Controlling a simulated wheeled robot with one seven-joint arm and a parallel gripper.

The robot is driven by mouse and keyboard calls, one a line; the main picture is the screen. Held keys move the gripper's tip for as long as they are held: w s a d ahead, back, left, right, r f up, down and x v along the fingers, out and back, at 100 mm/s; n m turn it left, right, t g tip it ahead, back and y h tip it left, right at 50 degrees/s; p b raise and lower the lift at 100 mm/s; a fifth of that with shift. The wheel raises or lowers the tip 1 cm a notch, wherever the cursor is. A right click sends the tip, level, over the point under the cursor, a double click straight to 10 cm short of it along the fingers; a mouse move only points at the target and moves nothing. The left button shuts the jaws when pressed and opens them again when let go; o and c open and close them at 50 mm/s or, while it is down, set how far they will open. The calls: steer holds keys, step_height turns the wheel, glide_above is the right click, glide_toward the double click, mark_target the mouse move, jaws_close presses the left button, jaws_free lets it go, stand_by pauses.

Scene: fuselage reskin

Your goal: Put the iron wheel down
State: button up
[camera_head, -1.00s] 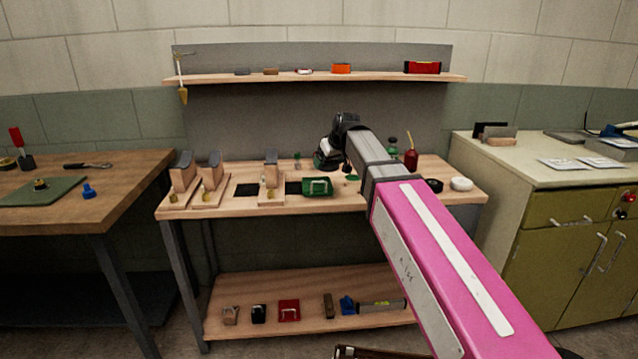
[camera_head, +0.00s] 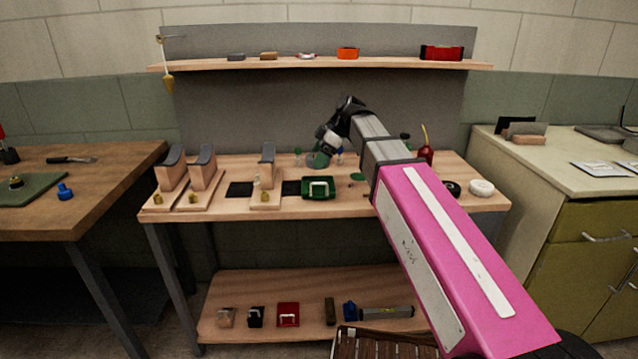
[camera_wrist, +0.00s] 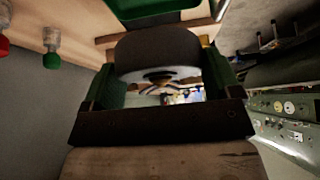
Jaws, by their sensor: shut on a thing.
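The iron wheel (camera_wrist: 158,52) shows in the wrist view as a dark round body with a pale rim face. It sits between the green fingers of my gripper (camera_wrist: 168,82), which is shut on it. In the head view my gripper (camera_head: 322,148) is over the back middle of the workbench (camera_head: 225,206). The wheel is too small and too covered there to make out. I cannot tell how far it is above the bench top.
A red bottle (camera_head: 426,154) and a white roll (camera_head: 481,187) stand at the right. The upper shelf (camera_head: 205,65) is behind.

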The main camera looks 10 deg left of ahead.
mark_target(319, 189)
steer(key=shift+f, duration=4.4)
steer(key=shift+f, duration=0.1)
steer(key=o, duration=1)
steer(key=shift+o, duration=0.2)
steer(key=v, duration=1.2)
